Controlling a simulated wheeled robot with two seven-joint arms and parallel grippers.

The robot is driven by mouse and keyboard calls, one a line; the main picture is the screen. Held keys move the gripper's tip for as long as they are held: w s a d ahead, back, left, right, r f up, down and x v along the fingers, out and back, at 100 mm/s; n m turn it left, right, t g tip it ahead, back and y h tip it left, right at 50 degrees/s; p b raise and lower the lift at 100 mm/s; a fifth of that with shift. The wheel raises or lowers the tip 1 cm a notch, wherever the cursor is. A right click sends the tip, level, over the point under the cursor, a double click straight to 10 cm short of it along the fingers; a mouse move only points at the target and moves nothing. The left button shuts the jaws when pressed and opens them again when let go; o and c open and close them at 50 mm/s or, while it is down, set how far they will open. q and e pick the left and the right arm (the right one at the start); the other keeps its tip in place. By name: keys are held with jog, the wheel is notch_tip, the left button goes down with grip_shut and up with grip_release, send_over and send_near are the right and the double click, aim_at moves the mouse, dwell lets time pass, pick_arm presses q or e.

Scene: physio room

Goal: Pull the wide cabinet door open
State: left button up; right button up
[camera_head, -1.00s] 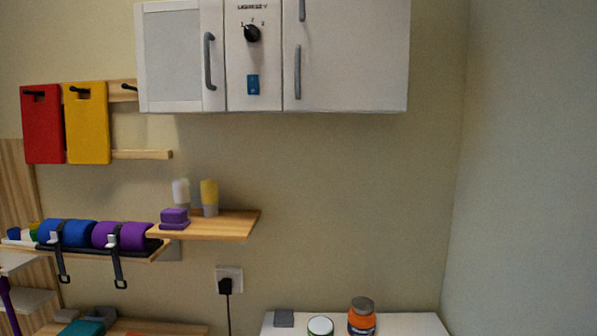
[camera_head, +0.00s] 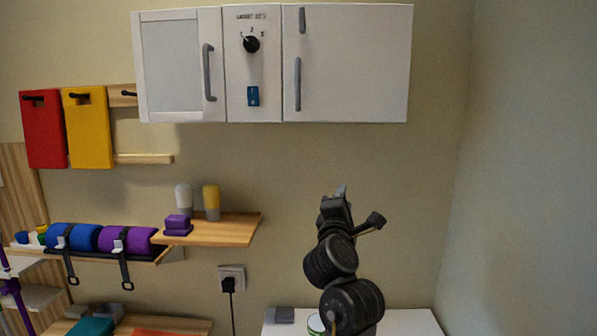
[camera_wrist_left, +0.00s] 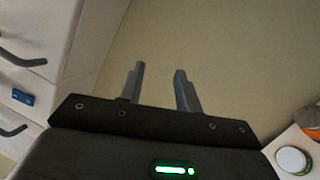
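The wide cabinet door (camera_head: 355,65) is the white right-hand panel of the wall cabinet and looks shut. Its grey vertical handle (camera_head: 298,84) is near its left edge, with a shorter grey piece (camera_head: 302,20) above. My left gripper (camera_head: 340,191) is below the door and right of the handle, apart from both. In the left wrist view the left gripper (camera_wrist_left: 160,85) has its two fingers apart, nothing between them, with bare wall beyond. That rolled view shows the cabinet at left, with the wide door's handle (camera_wrist_left: 22,58). My right gripper is not in view.
A narrow door (camera_head: 172,65) and a panel with a black knob (camera_head: 251,44) and blue switch (camera_head: 253,96) adjoin it. Below stand a shelf (camera_head: 235,229) and a white table (camera_head: 410,323) with jars, partly hidden by my arm. Wall right of the cabinet is clear.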

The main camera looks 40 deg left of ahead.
pick_arm(q)
jog(key=s+a+r+n+y, duration=0.25)
jog(key=r+n+y, duration=0.25)
jog(key=r+n, duration=0.7)
jog(key=n+g+y, duration=0.3)
jog(key=n+y, duration=0.1)
jog(key=n, duration=0.4)
send_near(298, 74)
jog(key=shift+g, duration=0.5)
jog(key=p+x, duration=0.2)
jog(key=x, duration=0.1)
jog(key=p+x, duration=0.2)
jog(key=x, duration=0.1)
jog(key=p+x, duration=0.2)
jog(key=x, duration=0.1)
jog(key=shift+w+r, duration=0.15)
jog(key=shift+r, duration=0.3)
jog(key=shift+w+a+r+t+p, duration=0.15)
jog(key=shift+w+a+t+p, duration=0.15)
jog(key=shift+w+a+p, duration=0.2)
jog(key=shift+d, duration=0.1)
grip_shut()
